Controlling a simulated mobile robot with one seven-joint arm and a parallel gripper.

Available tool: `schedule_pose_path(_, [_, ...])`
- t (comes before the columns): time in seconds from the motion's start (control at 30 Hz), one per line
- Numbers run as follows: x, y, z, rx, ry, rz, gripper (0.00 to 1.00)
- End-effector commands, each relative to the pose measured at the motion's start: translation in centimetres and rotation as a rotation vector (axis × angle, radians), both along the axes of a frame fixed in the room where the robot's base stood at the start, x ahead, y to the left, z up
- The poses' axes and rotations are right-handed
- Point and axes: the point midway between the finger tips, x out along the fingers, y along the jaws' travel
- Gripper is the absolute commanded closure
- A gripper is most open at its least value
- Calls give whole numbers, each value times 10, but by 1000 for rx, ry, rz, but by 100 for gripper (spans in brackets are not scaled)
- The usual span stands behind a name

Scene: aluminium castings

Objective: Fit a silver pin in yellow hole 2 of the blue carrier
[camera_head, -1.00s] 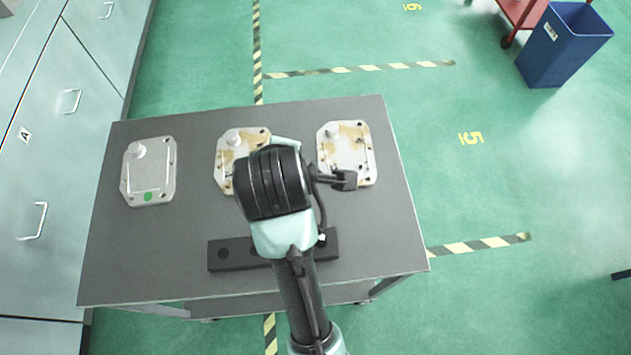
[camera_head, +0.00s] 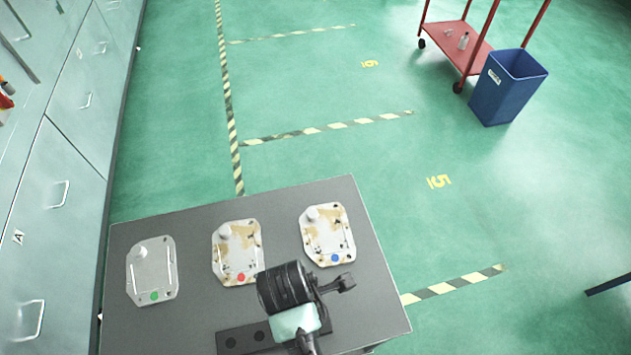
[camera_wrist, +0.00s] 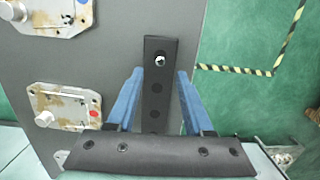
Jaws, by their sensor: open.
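The blue-marked carrier (camera_head: 328,234) is a pale, brown-stained casting with a blue dot, at the right of the castings on the table. It is partly visible at the upper left of the wrist view (camera_wrist: 50,16). Its holes are too small to tell their colours or numbers. A silver pin (camera_wrist: 160,61) stands in a hole near the far end of a dark bar (camera_wrist: 157,95). My gripper (camera_wrist: 160,73) is open and empty, its blue fingers on either side of the bar, the pin just beyond the tips. In the head view my arm hides the fingers and pin.
A red-dotted stained casting (camera_head: 237,252) and a green-dotted grey casting (camera_head: 152,271) lie left of the blue-marked one on the grey table (camera_head: 190,224). A blue bin (camera_head: 508,90) and red cart (camera_head: 460,50) stand beyond. Cabinets line the left.

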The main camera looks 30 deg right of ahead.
Motion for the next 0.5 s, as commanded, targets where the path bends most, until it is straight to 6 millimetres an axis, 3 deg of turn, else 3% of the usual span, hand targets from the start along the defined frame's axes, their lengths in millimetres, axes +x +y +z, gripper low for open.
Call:
schedule_pose_path(0.27, [-2, -4, -19, 0, 1, -1, 48])
schedule_pose_path(0.5, [-5, -12, -52, 1, 0, -1, 48])
